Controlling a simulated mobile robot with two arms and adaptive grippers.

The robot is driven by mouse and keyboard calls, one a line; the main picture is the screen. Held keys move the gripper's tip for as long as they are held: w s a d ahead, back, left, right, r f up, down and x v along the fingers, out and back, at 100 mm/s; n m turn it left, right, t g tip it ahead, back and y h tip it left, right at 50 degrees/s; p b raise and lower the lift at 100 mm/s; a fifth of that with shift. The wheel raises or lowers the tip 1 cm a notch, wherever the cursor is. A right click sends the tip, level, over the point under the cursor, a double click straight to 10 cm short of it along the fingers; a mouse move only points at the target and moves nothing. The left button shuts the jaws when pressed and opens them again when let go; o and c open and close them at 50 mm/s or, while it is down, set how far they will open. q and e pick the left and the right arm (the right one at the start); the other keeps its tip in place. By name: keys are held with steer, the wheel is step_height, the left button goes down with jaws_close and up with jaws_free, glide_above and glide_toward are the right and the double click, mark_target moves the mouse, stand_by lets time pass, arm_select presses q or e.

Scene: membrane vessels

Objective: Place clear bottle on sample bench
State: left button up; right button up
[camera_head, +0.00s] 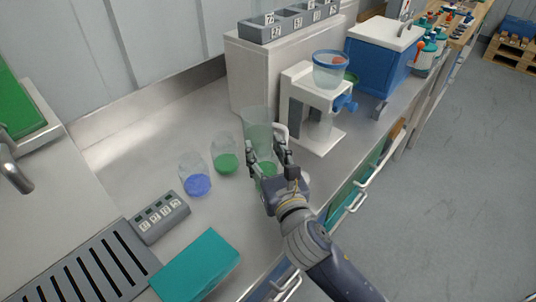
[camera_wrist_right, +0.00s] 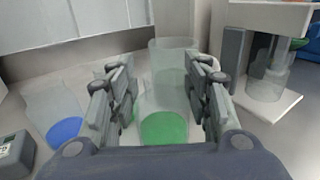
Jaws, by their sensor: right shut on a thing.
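A clear vessel with green liquid in its bottom (camera_head: 265,169) is between the fingers of my right gripper (camera_head: 270,157). It also shows in the right wrist view (camera_wrist_right: 164,128), upright between the two fingers. My right gripper is shut on it. Whether its base touches the bench top is hard to tell. A taller clear jug (camera_head: 257,124) with a pale handle stands just behind it, also in the right wrist view (camera_wrist_right: 172,58). The light grey bench (camera_head: 120,160) lies underneath. My left gripper is not in view.
Clear vessels with green (camera_head: 226,162) and blue (camera_head: 197,185) liquid stand left of my gripper. A white stand (camera_head: 322,128) is close on the right. The bench's back left is clear.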

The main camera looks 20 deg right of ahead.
steer(key=shift+s+a+r, duration=0.1)
steer(key=shift+s+r, duration=0.05)
steer(key=shift+s+a, duration=0.1)
steer(key=o, duration=1.2)
steer(key=shift+f, duration=0.2)
steer(key=o, duration=0.3)
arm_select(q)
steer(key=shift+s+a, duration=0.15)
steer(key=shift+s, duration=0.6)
arm_select(e)
steer(key=shift+o, duration=0.2)
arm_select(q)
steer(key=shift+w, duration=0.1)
arm_select(e)
steer(key=shift+r, duration=0.15)
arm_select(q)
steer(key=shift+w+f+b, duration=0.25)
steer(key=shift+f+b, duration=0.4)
arm_select(e)
steer(key=s, duration=1.2)
steer(key=shift+d, duration=0.4)
